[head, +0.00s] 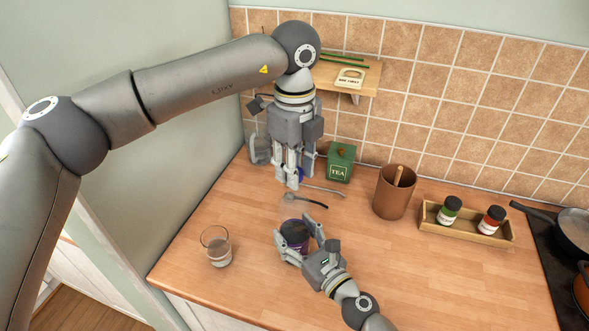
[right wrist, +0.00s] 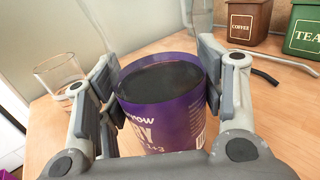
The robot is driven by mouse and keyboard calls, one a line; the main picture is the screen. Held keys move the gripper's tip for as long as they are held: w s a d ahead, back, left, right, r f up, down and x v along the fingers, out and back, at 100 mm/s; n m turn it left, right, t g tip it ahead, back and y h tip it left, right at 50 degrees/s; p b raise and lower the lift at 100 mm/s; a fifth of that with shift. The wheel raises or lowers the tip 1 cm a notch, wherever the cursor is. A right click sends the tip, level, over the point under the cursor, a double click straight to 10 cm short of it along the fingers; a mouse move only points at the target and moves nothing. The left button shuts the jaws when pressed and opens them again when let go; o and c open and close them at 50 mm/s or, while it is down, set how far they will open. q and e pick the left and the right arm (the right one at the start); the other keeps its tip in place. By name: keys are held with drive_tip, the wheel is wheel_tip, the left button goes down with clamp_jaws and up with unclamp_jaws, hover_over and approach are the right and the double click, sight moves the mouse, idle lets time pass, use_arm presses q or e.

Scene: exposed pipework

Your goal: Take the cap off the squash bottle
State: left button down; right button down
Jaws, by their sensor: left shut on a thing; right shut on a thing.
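A glass (head: 216,247) stands left of the bottle. A dark spoon-like utensil (head: 305,200) lies behind it. A green tea tin (head: 340,163), a brown pot (head: 394,192) and a wooden tray (head: 465,226) with two jars stand further back and right. The counter right of the bottle is clear.

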use_arm(q)
drive_tip(key=shift+r, duration=1.6)
use_arm(e)
drive_tip(key=shift+c, duration=1.3)
unclamp_jaws()
